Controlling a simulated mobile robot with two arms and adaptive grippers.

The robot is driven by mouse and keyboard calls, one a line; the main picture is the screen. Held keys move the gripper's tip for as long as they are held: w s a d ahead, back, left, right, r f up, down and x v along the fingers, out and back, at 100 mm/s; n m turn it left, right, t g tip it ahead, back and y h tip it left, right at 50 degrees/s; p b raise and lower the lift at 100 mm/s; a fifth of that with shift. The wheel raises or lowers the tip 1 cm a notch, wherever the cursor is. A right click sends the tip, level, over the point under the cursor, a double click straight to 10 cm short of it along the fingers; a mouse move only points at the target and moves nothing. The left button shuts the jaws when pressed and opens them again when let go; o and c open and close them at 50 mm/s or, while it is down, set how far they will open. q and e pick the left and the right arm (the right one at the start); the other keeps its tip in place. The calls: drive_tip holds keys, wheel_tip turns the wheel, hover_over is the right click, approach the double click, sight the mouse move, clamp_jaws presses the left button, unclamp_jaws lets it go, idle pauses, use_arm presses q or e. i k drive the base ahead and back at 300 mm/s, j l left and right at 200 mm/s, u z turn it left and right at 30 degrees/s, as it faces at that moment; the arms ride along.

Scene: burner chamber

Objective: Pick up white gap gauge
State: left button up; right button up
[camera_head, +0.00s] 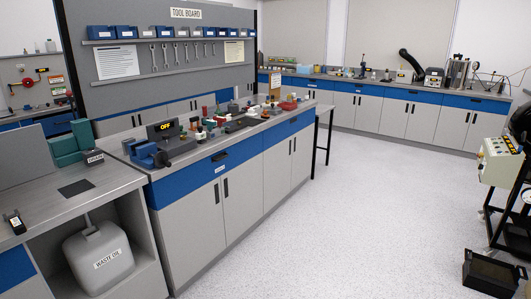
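I cannot pick out a white gap gauge for certain at this size. Small items, some of them white, stand crowded on the middle workbench (208,171) below the tool board (160,55). A small black object with a pale part (14,222) lies on the near left bench (110,180). Neither of my grippers shows in this view.
A blue vise (145,152) and an "OFF" sign (163,128) stand on the middle bench's near end. A waste oil can (98,258) sits under the left bench. A wheeled rig (500,160) and black bin (490,273) are at right. The floor (350,220) between is clear.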

sight(201, 134)
drive_tip(key=i+u, duration=0.1)
drive_tip(key=i, duration=0.8)
drive_tip(key=i+l, duration=0.2)
drive_tip(key=i, duration=0.75)
drive_tip(key=j+u, duration=0.05)
